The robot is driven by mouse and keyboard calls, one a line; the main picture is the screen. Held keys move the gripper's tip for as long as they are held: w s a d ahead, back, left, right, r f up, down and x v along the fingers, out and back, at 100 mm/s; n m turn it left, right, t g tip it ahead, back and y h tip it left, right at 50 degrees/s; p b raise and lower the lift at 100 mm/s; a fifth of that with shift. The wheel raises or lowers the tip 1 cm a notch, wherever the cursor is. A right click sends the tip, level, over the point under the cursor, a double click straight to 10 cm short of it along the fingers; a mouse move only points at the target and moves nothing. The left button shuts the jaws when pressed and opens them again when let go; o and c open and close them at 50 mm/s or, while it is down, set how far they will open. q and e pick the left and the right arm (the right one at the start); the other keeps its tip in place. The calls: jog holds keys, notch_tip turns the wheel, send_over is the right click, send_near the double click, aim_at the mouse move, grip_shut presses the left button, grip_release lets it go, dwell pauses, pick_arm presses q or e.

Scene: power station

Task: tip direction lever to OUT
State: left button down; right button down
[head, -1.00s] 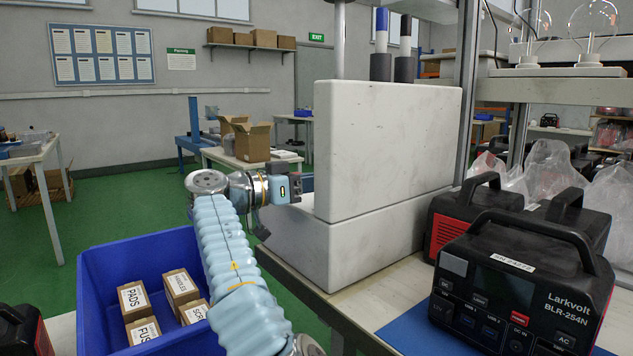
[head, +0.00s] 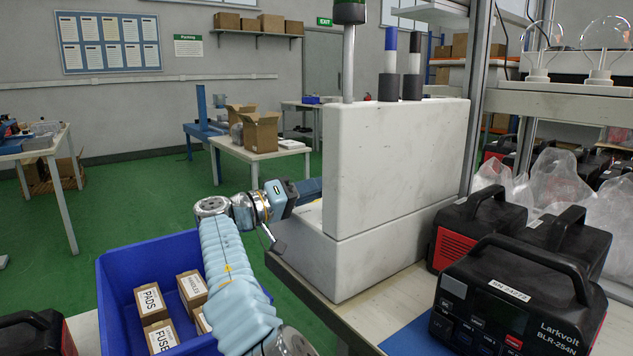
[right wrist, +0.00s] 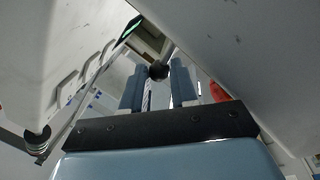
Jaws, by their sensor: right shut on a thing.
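A lever with a round black knob (right wrist: 158,71), which I take for the direction lever, shows in the right wrist view. My right gripper (right wrist: 157,85) has a blue finger on each side of the lever and is shut on it, just below the knob. No OUT marking is readable. In the head view a pale blue arm of mine reaches up to the left side of a large white cabinet (head: 395,165). Its gripper end is not clear there, and the cabinet hides the lever. My left gripper is not in view.
White panels (right wrist: 235,45) flank the right gripper closely. A blue bin (head: 118,300) with small labelled boxes stands by the arm. Black and red power stations (head: 515,300) sit on the bench right of the cabinet. Green floor (head: 120,215) is open at the left.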

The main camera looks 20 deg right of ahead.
jog(key=shift+w+a+f+n+t+p, duration=0.15)
jog(key=shift+w+n+p, duration=0.15)
jog(key=shift+n, duration=0.35)
jog(key=shift+w+a+f+n+t+p, duration=0.15)
jog(key=shift+n+p, duration=0.15)
jog(key=shift+n, duration=0.35)
jog(key=c, duration=1.2)
grip_release()
jog(key=shift+p+v, duration=0.35)
jog(key=shift+v, duration=6.5)
